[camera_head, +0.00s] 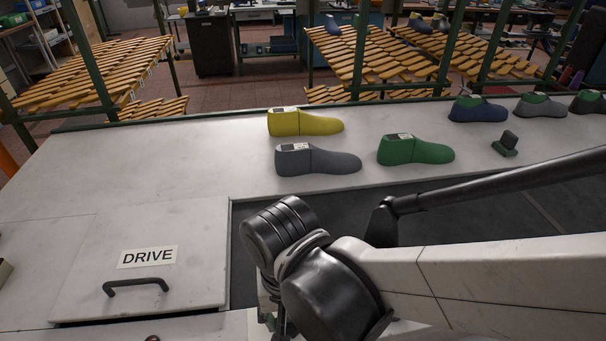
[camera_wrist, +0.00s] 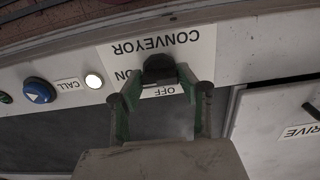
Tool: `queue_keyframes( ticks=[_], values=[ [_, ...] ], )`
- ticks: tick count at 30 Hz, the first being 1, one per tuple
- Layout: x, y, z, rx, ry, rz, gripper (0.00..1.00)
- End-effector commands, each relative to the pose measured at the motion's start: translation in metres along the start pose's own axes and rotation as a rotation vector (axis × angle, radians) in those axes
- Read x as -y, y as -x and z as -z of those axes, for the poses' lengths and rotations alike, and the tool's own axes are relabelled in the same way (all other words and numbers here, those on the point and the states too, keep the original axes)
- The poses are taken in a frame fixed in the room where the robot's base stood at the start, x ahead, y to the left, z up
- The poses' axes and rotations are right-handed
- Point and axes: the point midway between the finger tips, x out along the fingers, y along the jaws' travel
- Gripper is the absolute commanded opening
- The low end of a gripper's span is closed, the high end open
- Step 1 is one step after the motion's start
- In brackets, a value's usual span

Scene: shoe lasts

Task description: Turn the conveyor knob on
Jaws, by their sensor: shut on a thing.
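The black conveyor knob (camera_wrist: 159,68) sits on a white label plate (camera_wrist: 190,42) reading CONVEYOR, ON and OFF, upside down in the wrist view. My gripper (camera_wrist: 160,82) has its green fingers on either side of the knob and is shut on it. The OFF mark shows between the fingers and the ON mark is partly covered by the left finger. I cannot tell which mark the knob points to. In the head view the knob is hidden and my arm covers the area around it.
A lit white lamp (camera_wrist: 94,80) and a blue CALL button (camera_wrist: 39,90) sit left of the knob. A DRIVE cover (camera_head: 190,235) with a black handle (camera_head: 136,286) is nearby. Yellow (camera_head: 305,122), grey (camera_head: 318,160) and green (camera_head: 416,150) shoe lasts stand on the white surface beyond my arm.

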Motion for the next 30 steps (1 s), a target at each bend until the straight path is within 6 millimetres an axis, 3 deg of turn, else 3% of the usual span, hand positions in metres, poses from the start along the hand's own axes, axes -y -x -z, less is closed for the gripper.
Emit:
queue_keyframes(
  ticks=[10,11,15,25,30],
  values=[
    [0.0,0.0,0.0,0.0,-0.004,0.0,0.09],
    [0.0,0.0,0.0,0.0,-0.004,0.0,0.36],
    [0.0,0.0,0.0,0.0,-0.003,0.0,0.54],
    [0.0,0.002,0.0,0.0,-0.002,0.0,0.54],
    [0.0,0.016,0.0,0.0,-0.002,0.0,0.54]
  ],
)
